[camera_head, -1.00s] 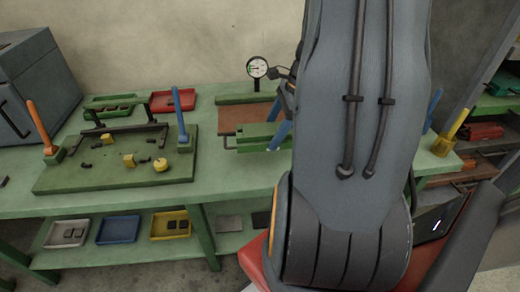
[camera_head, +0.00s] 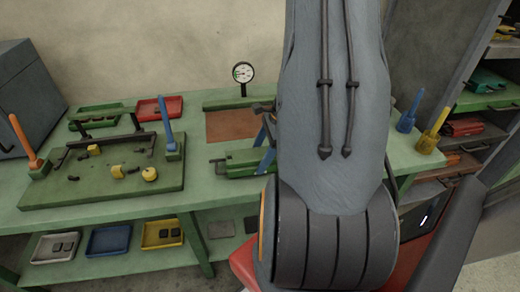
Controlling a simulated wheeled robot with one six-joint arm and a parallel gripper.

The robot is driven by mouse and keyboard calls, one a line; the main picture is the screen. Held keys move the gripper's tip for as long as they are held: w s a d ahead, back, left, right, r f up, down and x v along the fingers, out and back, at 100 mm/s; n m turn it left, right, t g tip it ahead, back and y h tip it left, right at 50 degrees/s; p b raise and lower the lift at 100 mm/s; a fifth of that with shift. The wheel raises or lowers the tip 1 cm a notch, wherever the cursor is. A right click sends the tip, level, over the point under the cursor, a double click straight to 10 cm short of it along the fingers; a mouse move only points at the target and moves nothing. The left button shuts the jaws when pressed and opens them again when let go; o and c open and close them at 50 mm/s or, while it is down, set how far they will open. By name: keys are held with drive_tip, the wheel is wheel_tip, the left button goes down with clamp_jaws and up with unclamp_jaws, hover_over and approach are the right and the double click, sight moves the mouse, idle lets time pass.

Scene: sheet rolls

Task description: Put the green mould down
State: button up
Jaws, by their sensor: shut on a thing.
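The green mould (camera_head: 238,163) is a long green block with a thin handle at its left end, in front of the brown plate on the green bench. My gripper (camera_head: 267,157) is at the mould's right part, shut on it; only its blue fingers show beside my arm. My grey arm hides the rest of the gripper and the mould's right end. I cannot tell whether the mould touches the bench top or hangs just above it.
The bench (camera_head: 330,183) carries a dial gauge (camera_head: 243,73), a brown plate (camera_head: 229,125) and a green fixture board (camera_head: 110,185) with upright handles at left. Blue (camera_head: 408,115) and yellow (camera_head: 432,133) handled pieces stand at right, near a shelf rack (camera_head: 490,101) with moulds.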

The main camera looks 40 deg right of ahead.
drive_tip(key=shift+f, duration=0.6)
drive_tip(key=shift+f, duration=0.1)
drive_tip(key=o, duration=2.1)
drive_tip(key=shift+f, duration=0.1)
drive_tip(key=shift+c, duration=0.2)
drive_tip(key=v, duration=1.2)
drive_tip(key=shift+a+b, duration=0.15)
drive_tip(key=shift+b, duration=0.25)
drive_tip(key=a+r+n+h, duration=0.2)
drive_tip(key=a+n, duration=1)
drive_tip(key=a, duration=0.2)
drive_tip(key=a+r+n+g+h, duration=0.1)
drive_tip(key=a+r+n+h, duration=0.1)
drive_tip(key=a+n, duration=1)
drive_tip(key=shift+w+a+r, duration=0.2)
drive_tip(key=shift+w+a, duration=0.05)
drive_tip(key=shift+a, duration=0.65)
